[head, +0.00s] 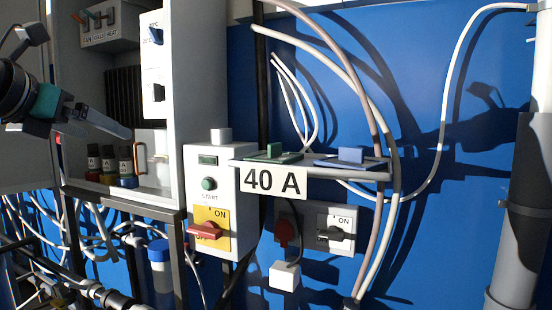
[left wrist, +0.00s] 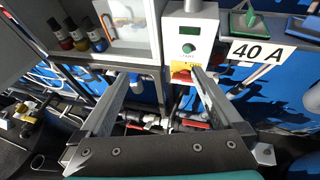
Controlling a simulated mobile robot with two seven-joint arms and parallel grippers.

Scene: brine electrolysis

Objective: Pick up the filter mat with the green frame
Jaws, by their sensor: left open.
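The filter mat with the green frame (head: 272,156) lies flat on a small grey shelf (head: 310,171), above the "40 A" sign; a green block stands up from it. It also shows at the top right of the left wrist view (left wrist: 240,24). A similar mat with a blue frame (head: 350,160) lies to its right on the same shelf. My left gripper (head: 122,131) is at the left in the head view, well left of the shelf and apart from both mats. Its two fingers (left wrist: 160,78) are spread and empty in the left wrist view. My right gripper is not in view.
A control box (head: 209,185) with a red switch is left of the sign. Hanging cables (head: 386,120) pass close to the shelf's right end.

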